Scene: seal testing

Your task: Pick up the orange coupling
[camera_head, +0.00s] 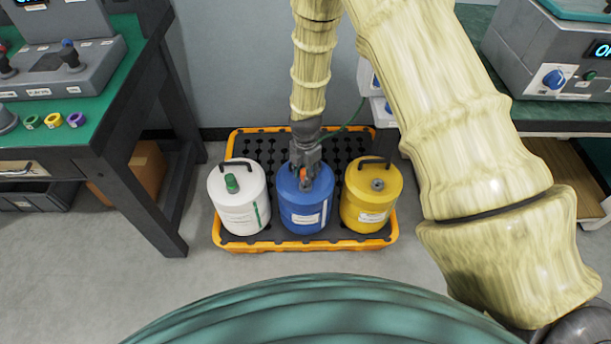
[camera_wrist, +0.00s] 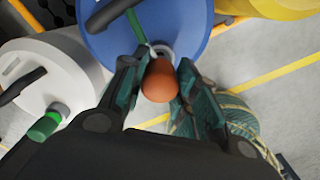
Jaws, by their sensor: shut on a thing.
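The orange coupling (camera_wrist: 160,82) is between the two fingers of my gripper (camera_wrist: 158,88) in the wrist view. My gripper is shut on it, just above the top of the blue canister (camera_wrist: 112,45). In the head view my gripper (camera_head: 306,178) is over the blue canister (camera_head: 305,212), and a little of the orange coupling (camera_head: 304,174) shows at the fingertips.
A white canister (camera_head: 238,205) with a green cap stands left of the blue one. A yellow canister (camera_head: 371,205) stands right. All are on an orange-rimmed spill tray (camera_head: 268,246). A green-topped bench (camera_head: 95,112) with coloured rings is at left. A grey instrument (camera_head: 545,55) is at right.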

